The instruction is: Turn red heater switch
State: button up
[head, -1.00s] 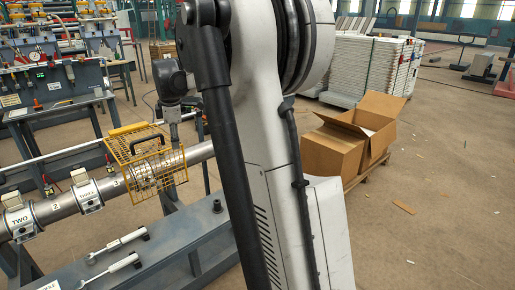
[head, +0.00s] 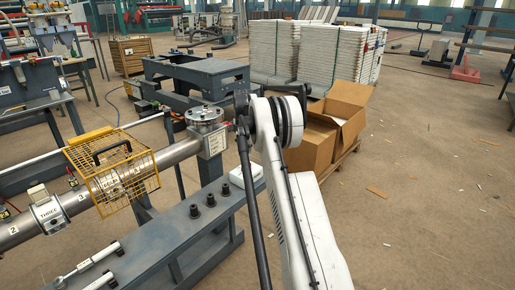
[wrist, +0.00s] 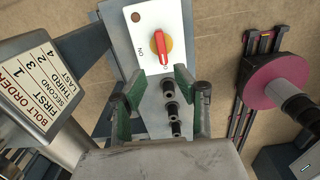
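The red switch handle (wrist: 154,48) sits on a yellow disc on a white box (wrist: 136,24), with "ON" lettered beside the disc. The handle lies roughly along the picture's vertical. In the head view the white box (head: 240,176) stands at the far end of the grey bench, partly behind my arm; its switch face is not readable there. My gripper (wrist: 157,78) is open in the wrist view, its green-sided fingers apart with nothing between them. The handle shows beyond the fingertips, apart from them. In the head view my gripper is hidden by my arm.
Several black bolts (wrist: 170,106) stand in a row on the bench before the box. A "BOLT ORDER" sign (wrist: 38,82) is close at left. A pink disc (wrist: 276,84) is at right. The pipe (head: 180,152) with a yellow cage (head: 112,172) runs along the left.

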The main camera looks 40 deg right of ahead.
aim_at(246, 165)
jog(key=shift+s+d+f, duration=0.15)
jog(key=shift+d+f, duration=0.25)
jog(key=shift+f, duration=0.05)
jog(key=shift+f+b, duration=1.45)
jog(key=shift+f, duration=2.3)
jog(key=shift+f, duration=0.1)
grip_shut()
